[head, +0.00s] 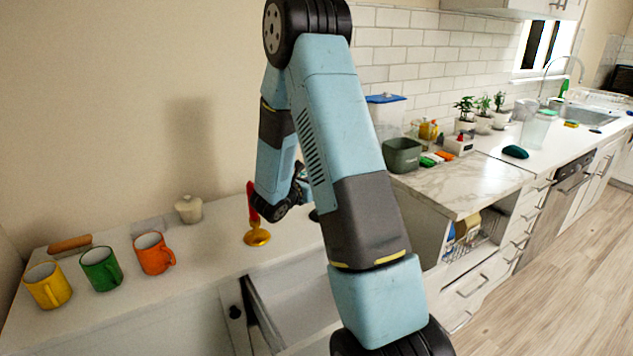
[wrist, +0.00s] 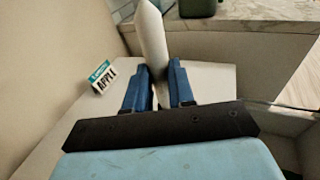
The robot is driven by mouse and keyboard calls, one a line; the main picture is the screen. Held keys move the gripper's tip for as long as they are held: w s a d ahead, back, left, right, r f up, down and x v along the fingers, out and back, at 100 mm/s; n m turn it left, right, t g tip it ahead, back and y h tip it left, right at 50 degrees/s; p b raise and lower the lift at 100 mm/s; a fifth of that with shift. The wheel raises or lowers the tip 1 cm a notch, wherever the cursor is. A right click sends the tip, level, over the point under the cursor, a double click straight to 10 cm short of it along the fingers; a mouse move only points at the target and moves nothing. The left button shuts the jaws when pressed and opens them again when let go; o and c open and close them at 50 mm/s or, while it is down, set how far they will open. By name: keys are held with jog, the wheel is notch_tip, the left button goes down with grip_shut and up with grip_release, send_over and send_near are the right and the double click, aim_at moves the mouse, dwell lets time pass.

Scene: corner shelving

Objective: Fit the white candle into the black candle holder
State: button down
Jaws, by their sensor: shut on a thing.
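The white candle (wrist: 152,35) stands between the two blue fingers of my gripper (wrist: 159,72) in the wrist view. My gripper is shut on it, and its pointed tip rises past the fingertips. In the head view my own arm hides the candle and most of the gripper. The black candle holder cannot be made out for sure in either view. A small dark edge (head: 314,215) shows beside my arm on the white counter in the head view; I cannot tell whether it is the holder.
A red candle (head: 251,200) stands in a gold holder (head: 257,236) left of my arm. Yellow (head: 48,286), green (head: 101,269) and orange (head: 153,254) mugs and a cream pot (head: 189,209) stand further left. A small box marked apple (wrist: 103,78) lies left of my gripper.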

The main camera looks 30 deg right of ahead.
jog(key=shift+f, duration=0.6)
jog(key=c, duration=0.9)
grip_release()
jog(key=v, duration=1.3)
jog(key=shift+s+a, duration=0.1)
jog(key=shift+a, duration=0.3)
